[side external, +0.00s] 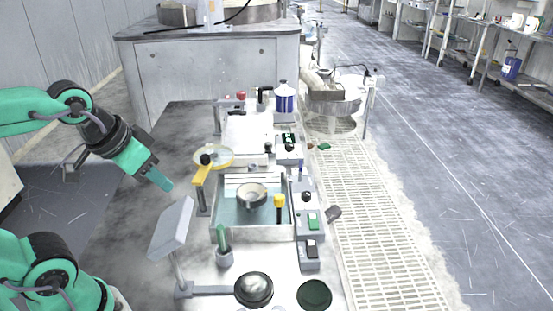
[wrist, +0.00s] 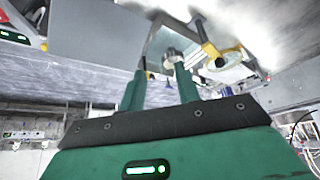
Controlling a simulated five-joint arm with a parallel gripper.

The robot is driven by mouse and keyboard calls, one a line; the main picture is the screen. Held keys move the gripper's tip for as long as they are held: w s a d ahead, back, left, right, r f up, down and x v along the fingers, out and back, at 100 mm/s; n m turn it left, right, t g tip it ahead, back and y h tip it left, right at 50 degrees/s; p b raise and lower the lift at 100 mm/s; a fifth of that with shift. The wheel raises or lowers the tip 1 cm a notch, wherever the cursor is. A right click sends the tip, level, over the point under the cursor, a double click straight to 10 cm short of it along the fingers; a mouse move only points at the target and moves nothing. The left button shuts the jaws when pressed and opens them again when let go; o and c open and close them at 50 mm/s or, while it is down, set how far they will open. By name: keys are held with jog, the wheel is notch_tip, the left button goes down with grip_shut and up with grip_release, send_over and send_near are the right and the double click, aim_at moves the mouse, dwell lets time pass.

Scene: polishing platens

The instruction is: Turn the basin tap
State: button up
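The basin tap (side external: 201,177) has a yellow spout or lever on a dark upright post with a black knob on top. It stands at the left edge of the basin (side external: 223,220), a shallow rectangular tank holding a small round bowl (side external: 252,195). My gripper (side external: 162,182) is left of the tap, pointing down and right, apart from it. In the wrist view, its two green fingers (wrist: 160,70) are spread with nothing held between them. A yellow fitting, likely the tap (wrist: 210,50), shows beyond the right finger.
A tilted grey plate on a stand (side external: 173,228) rises close below my gripper. A yellow-knobbed post (side external: 279,203) and switch boxes (side external: 309,221) line the basin's right side. A yellow-rimmed dish (side external: 222,157) is behind the tap. The bench's left area (side external: 160,135) is bare.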

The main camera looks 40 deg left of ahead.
jog(key=w+r+n+g, duration=0.1)
jog(key=w+r+n, duration=0.1)
jog(key=w+r, duration=0.65)
jog(key=n+g, duration=0.5)
send_over(301, 164)
notch_tip(301, 164, down, 16)
jog(key=shift+a+f+n, duration=0.1)
jog(key=shift+f+n, duration=0.2)
jog(key=shift+f, duration=0.05)
jog(key=shift+f, duration=0.1)
jog(key=shift+f, duration=3.8)
